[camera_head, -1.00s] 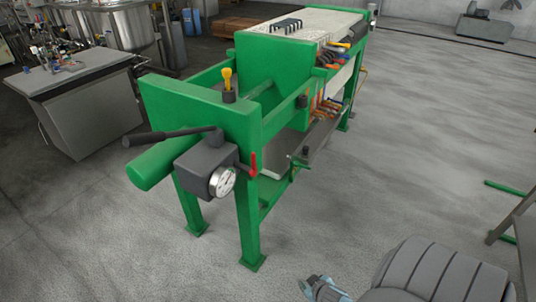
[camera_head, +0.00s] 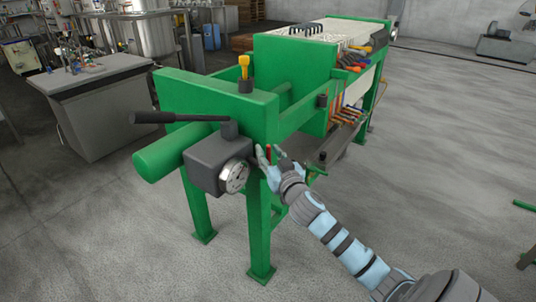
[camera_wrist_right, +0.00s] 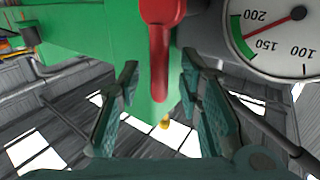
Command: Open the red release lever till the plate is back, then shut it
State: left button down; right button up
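The red release lever (camera_head: 269,151) is on the right of the grey pump box (camera_head: 218,160), beside the green end frame. In the head view it is partly hidden by my right gripper (camera_head: 270,156). In the right wrist view the lever (camera_wrist_right: 160,45) is larger, between the lines of my open fingers (camera_wrist_right: 159,68), with gaps on both sides. I cannot tell how deep it sits between them. The green plate (camera_head: 283,70) stands away from the end frame, against the pale plate pack. My left gripper is not in view.
A dial gauge (camera_head: 234,175) sits just left of my right gripper; its red needle (camera_wrist_right: 270,25) points between 150 and 200. A black pump handle (camera_head: 165,117) juts left. Tools and a tray line the press's right side.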

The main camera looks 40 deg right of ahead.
jog(key=shift+w+d, duration=0.15)
jog(key=shift+w, duration=0.25)
grip_shut()
